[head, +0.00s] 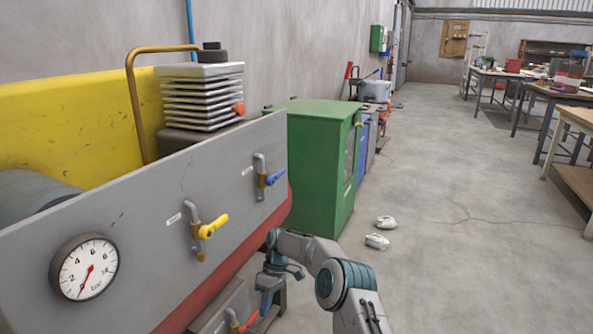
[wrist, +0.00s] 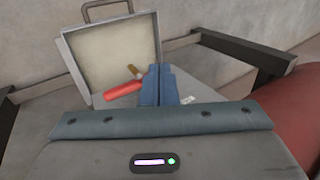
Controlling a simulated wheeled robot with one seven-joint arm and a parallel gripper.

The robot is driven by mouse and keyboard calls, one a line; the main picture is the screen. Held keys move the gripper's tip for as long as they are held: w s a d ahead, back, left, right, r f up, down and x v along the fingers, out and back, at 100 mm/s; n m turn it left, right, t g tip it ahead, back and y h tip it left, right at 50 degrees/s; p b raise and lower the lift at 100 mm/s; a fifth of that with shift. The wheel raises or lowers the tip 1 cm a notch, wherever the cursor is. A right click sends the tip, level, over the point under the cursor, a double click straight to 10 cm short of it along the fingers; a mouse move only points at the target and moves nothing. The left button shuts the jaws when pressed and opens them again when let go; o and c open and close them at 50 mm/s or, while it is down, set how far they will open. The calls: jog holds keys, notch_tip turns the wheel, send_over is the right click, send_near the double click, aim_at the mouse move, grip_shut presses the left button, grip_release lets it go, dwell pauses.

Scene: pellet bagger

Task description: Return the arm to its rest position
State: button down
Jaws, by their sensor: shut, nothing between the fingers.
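My gripper (head: 267,300) hangs fingers-down at the lower middle of the head view, in front of the grey machine panel (head: 120,215). My arm is bent, reaching in from the lower right. In the wrist view the blue fingers (wrist: 158,85) are together with nothing between them. A red handle (wrist: 123,88) with a brass end lies just left of the fingers in that view; whether they touch it I cannot tell. A red handle (head: 249,321) also shows low beside the gripper in the head view.
The panel carries a gauge (head: 84,267), a yellow-handled valve (head: 210,226) and a blue-handled valve (head: 270,178). A green cabinet (head: 320,165) stands behind my arm. Two white objects (head: 377,241) lie on the floor. Open floor extends right, towards workbenches (head: 560,95).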

jog(key=s+d+r+m+t+h+p, duration=0.1)
jog(key=s+d+r+m+p, duration=0.25)
jog(key=r, duration=0.95)
jog(key=s+d+r+t+h+p, duration=0.1)
jog(key=s+d+r+t+p, duration=0.2)
jog(key=r+p, duration=0.65)
jog(key=s+d+r+m+p, duration=0.25)
jog(key=d+r, duration=0.25)
jog(key=r, duration=1.1)
jog(key=s+d+r+m+t+p, duration=0.1)
jog(key=s+d+r+p, duration=0.3)
jog(key=s, duration=0.4)
jog(key=s+d+r+m+t+p, duration=0.1)
jog(key=s+d+r+m+p, duration=0.2)
jog(key=s+r+p, duration=0.3)
jog(key=s+d+r+m+t+p, duration=0.2)
jog(key=s+d+r+p, duration=0.3)
jog(key=s, duration=0.6)
notch_tip(320, 180, up, 3)
jog(key=shift+d+f+m+h, duration=0.1)
jog(key=shift+d+m+h, duration=0.3)
jog(key=shift+m, duration=0.2)
